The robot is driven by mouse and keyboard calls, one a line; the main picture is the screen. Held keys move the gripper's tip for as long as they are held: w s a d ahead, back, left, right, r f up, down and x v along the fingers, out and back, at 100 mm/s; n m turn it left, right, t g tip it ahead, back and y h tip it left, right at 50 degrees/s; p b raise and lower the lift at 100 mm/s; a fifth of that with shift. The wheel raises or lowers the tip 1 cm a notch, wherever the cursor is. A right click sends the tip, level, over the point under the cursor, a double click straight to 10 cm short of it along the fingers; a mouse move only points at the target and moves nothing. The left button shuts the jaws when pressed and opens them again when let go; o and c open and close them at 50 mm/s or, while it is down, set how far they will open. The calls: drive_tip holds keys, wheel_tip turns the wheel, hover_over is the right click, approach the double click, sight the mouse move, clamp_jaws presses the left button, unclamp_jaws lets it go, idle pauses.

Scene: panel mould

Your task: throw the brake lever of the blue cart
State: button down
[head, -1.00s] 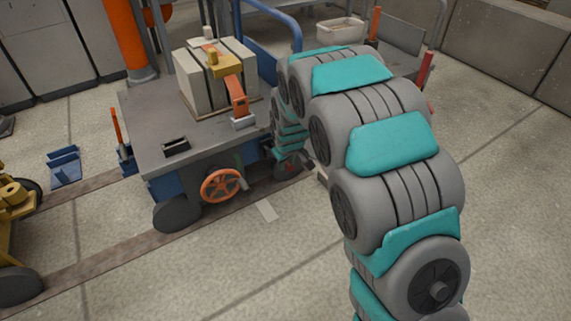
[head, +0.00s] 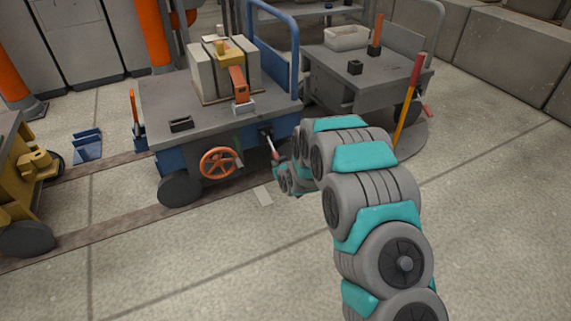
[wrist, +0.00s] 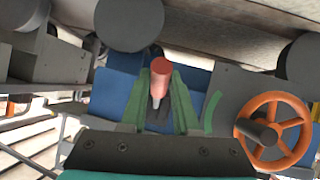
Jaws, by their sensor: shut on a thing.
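The blue cart (head: 188,162) stands on the rails with a grey deck, blue frame and orange handwheel (head: 219,162). Its brake lever (head: 272,147) juts from the front side, right of the handwheel, and has a red grip. In the wrist view the red grip (wrist: 160,72) shows between the green fingers of my gripper (wrist: 158,100), which is shut on the lever. The handwheel (wrist: 273,130) is to the right there. In the head view my arm mostly hides the gripper.
A crate-like load with an orange and yellow clamp (head: 226,68) sits on the deck. A grey cart (head: 350,82) with a white bin stands behind right. A yellow cart (head: 25,185) stands at left. The floor in front is clear.

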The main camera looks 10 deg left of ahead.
drive_tip(key=shift+f, duration=0.15)
idle(0.3)
drive_tip(key=c, duration=0.7)
unclamp_jaws()
drive_tip(key=shift+o, duration=0.2)
drive_tip(key=p+v, duration=0.1)
drive_tip(key=v, duration=0.6)
drive_tip(key=shift+s, duration=0.3)
drive_tip(key=shift+d, duration=0.1)
